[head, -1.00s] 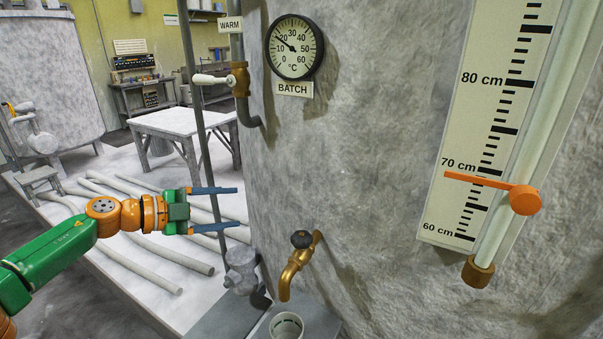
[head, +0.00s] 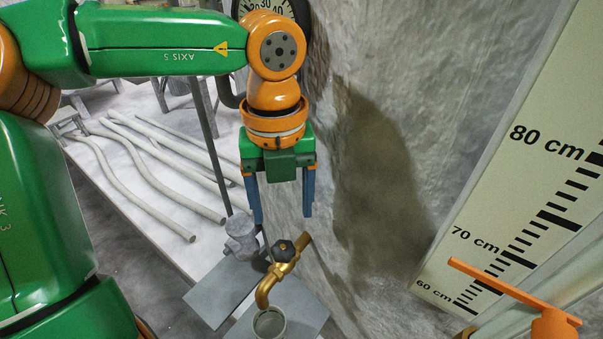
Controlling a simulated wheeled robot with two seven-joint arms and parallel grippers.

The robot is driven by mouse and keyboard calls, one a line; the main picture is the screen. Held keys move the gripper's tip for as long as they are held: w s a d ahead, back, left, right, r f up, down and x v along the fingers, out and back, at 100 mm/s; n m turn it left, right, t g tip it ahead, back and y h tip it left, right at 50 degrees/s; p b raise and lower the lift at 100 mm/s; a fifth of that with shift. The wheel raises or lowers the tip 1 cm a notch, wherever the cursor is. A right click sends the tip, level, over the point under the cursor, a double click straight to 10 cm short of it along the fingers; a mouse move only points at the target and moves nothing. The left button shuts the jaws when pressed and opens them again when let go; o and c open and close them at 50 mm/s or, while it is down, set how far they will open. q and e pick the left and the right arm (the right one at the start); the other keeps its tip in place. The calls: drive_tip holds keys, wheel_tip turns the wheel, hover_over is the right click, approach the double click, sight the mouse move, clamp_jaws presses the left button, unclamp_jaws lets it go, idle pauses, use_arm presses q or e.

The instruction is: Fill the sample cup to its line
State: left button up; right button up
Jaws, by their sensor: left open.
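The sample cup (head: 270,324) is a grey-white cup at the bottom of the head view, on a grey plate under the spout of a brass tap. The brass tap (head: 268,287) comes out of the tank wall and has a dark round knob (head: 283,250). My left gripper (head: 281,220) points down, open and empty, with its blue fingertips a little above the knob in the picture and apart from it. The cup's line and its fill level cannot be made out. My right gripper is not in view.
The large grey tank wall (head: 365,220) fills the right side. A scale board (head: 520,220) with an orange pointer (head: 510,292) stands there. A grey valve (head: 242,236) is left of the tap. Pale hoses (head: 140,175) lie on the floor platform.

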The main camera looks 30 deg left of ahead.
sight(283, 246)
use_arm(q)
drive_tip(key=shift+s+a+f, duration=0.1)
drive_tip(key=shift+s+f, duration=0.05)
drive_tip(key=shift+s, duration=0.15)
drive_tip(key=shift+s+f+b, duration=0.15)
drive_tip(key=shift+f+b, duration=0.3)
drive_tip(key=shift+f, duration=0.1)
drive_tip(key=shift+s+f+b, duration=0.15)
drive_tip(key=shift+f+b, duration=0.25)
drive_tip(key=shift+f, duration=0.15)
drive_tip(key=f+b, duration=0.1)
drive_tip(key=f, duration=0.1)
drive_tip(key=f+b, duration=0.3)
drive_tip(key=f, duration=0.1)
drive_tip(key=shift+w+f, duration=0.25)
drive_tip(key=shift+r, duration=0.1)
drive_tip(key=c, duration=0.8)
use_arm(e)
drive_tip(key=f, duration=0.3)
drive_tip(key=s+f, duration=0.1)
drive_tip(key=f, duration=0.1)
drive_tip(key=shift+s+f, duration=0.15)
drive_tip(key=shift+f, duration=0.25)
